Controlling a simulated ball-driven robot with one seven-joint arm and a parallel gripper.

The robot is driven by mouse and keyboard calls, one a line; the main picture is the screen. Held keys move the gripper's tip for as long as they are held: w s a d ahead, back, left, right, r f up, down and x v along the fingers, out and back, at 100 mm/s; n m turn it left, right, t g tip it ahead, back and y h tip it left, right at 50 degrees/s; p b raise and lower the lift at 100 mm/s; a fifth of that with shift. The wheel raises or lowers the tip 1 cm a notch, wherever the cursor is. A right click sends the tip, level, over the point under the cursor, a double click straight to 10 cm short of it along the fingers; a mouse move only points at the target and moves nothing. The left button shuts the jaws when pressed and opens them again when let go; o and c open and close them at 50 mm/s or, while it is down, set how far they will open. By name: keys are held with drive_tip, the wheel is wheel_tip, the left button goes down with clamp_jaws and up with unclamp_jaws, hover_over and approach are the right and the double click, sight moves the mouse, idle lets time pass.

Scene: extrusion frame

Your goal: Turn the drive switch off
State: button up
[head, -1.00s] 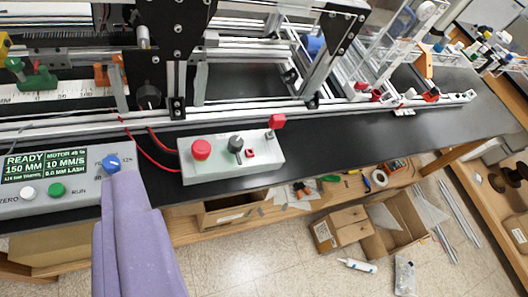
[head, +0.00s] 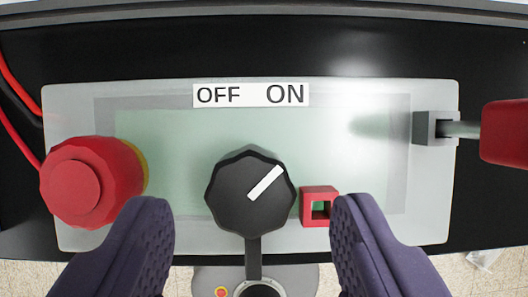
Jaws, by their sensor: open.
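The drive switch (head: 235,205) is a black faceted knob with a white pointer bar (head: 265,183) on top. It sits in the middle of a pale control box (head: 390,170). The pointer slants toward the upper right, toward the ON side of the OFF/ON label (head: 251,95). A black stem runs down from the knob toward the bottom of the view. My gripper (head: 250,225) is open, with one purple finger at each side of the knob. Neither finger visibly touches it. The lower parts of the fingers are out of view.
A large red button (head: 85,185) stands left of the knob, near my left finger. A small red square frame (head: 319,207) is close to my right finger. A lever with a red handle (head: 503,132) sticks out at the right. Red and black wires (head: 18,105) enter at the left.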

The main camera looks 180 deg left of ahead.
sight(252, 219)
drive_tip(key=shift+x, duration=1.3)
drive_tip(key=shift+w, duration=0.1)
drive_tip(key=shift+c, duration=0.3)
drive_tip(key=c, duration=1)
